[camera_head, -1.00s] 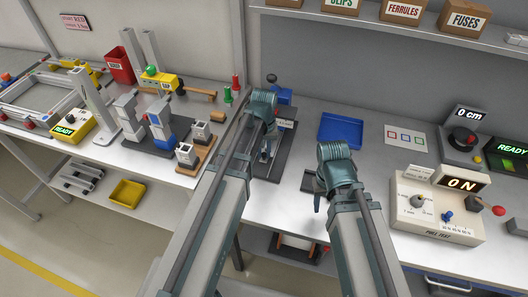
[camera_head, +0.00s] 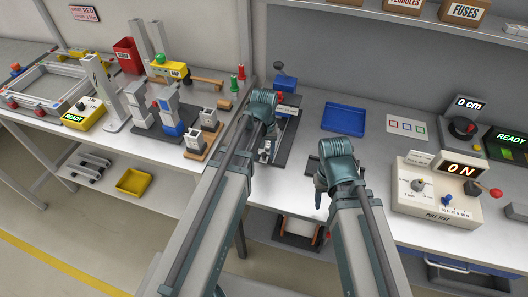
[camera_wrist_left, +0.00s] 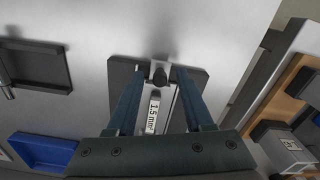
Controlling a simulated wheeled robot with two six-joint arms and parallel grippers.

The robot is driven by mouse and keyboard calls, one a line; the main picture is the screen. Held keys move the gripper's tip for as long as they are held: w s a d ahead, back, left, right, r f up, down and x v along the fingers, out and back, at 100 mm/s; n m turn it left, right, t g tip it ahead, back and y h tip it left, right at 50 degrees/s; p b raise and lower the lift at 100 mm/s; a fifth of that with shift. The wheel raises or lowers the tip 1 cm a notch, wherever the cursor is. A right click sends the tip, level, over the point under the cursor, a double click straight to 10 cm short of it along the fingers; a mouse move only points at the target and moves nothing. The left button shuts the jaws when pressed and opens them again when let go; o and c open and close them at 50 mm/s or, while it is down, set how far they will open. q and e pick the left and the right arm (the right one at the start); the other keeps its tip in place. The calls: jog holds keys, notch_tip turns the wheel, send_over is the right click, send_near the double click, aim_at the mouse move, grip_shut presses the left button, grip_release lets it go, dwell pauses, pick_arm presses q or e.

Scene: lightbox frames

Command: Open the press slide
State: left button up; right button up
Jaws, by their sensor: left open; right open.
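The press (camera_head: 286,83) has a dark base plate and a blue block at its back. It stands on the bench behind my left forearm, which hides part of it. In the left wrist view, a pale slide strip with a "1.5 mm²" label (camera_wrist_left: 153,112) runs along the dark base (camera_wrist_left: 196,78). Contact cannot be told. My right gripper (camera_head: 319,186) is open and points down over the bench's front part, apart from the press.
A blue tray (camera_head: 344,119) lies right of the press. A dark shallow tray (camera_wrist_left: 34,66) shows in the left wrist view. Wood-based fixtures (camera_head: 202,143) stand close on the left.

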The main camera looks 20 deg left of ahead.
jog(key=shift+r, duration=0.1)
pick_arm(q)
notch_tip(320, 180, up, 14)
jog(key=p, duration=1.3)
jog(key=shift+p, duration=0.4)
pick_arm(e)
notch_tip(320, 180, up, 14)
pick_arm(q)
jog(key=shift+f, duration=0.1)
pick_arm(e)
jog(key=shift+f, duration=0.2)
pick_arm(q)
jog(key=s+d+f+m+b, duration=0.2)
jog(key=s+d+m, duration=0.1)
jog(key=s+d, duration=0.2)
jog(key=s+d+f+m+y+b, duration=0.1)
jog(key=s+d+f+m+b, duration=0.1)
jog(key=s+d, duration=0.3)
jog(key=s+m+b, duration=0.1)
jog(key=s, duration=0.2)
jog(key=shift+d+f, duration=0.25)
jog(key=shift+f, duration=0.15)
pick_arm(e)
notch_tip(320, 180, down, 5)
jog(key=shift+r, duration=0.1)
